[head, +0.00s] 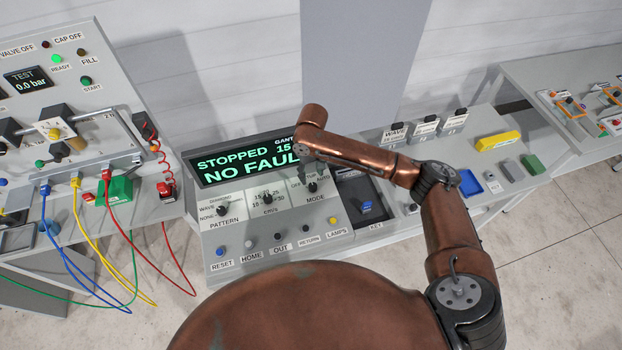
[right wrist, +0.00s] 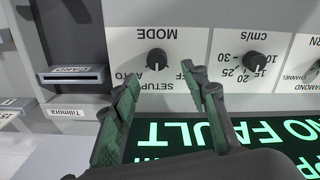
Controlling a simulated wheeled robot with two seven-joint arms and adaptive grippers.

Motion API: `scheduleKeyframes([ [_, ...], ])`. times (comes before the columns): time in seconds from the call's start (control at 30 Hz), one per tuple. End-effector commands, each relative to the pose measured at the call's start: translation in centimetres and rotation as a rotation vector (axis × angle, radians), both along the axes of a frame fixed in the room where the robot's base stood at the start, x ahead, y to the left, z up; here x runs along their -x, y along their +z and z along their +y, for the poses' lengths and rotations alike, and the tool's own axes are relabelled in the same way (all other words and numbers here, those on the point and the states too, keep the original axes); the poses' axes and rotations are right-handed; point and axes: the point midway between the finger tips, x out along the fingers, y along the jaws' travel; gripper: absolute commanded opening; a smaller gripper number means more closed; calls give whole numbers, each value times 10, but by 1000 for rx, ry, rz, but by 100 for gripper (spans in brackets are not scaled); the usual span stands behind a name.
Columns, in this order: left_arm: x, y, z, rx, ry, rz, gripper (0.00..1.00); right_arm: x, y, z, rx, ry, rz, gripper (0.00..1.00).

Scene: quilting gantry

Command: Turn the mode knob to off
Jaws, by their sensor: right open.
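The mode knob (head: 312,187) is a small black dial on a white plate on the console. In the right wrist view the mode knob (right wrist: 157,59) lies just beyond and between my fingertips, apart from them. The labels SETUP and AUTO show upside down there; the third label is partly hidden by a finger. I cannot tell clearly which label the pointer faces. My right gripper (head: 309,168), largely hidden by its own wrist in the head view, is above the knob. In the right wrist view my right gripper (right wrist: 166,78) is open and empty. My left gripper is out of view.
The speed knob (head: 267,198) and pattern knob (head: 222,210) are left of the mode knob. The display (head: 245,160) stands behind, reading STOPPED and NO FAULT. Several buttons, including the lamps button (head: 333,220), line the front. A card slot (right wrist: 85,73) is beside the mode plate.

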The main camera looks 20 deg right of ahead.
Motion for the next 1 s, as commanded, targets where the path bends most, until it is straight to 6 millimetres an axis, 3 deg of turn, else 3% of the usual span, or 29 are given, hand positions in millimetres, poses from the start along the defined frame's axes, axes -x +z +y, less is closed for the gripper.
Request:
scheduleKeyframes([
  [0.17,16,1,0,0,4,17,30,0,-14,-7,8,-15,7,41],
  [0.3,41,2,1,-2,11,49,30,1,-36,-9,7,-18,6,41],
  [0.4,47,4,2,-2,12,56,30,1,-51,-9,7,-18,4,41],
  [0.6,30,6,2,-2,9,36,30,0,-71,-8,6,-16,3,41],
  [0.8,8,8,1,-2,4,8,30,0,-76,-7,6,-13,1,41],
  [1.0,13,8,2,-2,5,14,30,-1,-76,-7,6,-12,1,37],
])
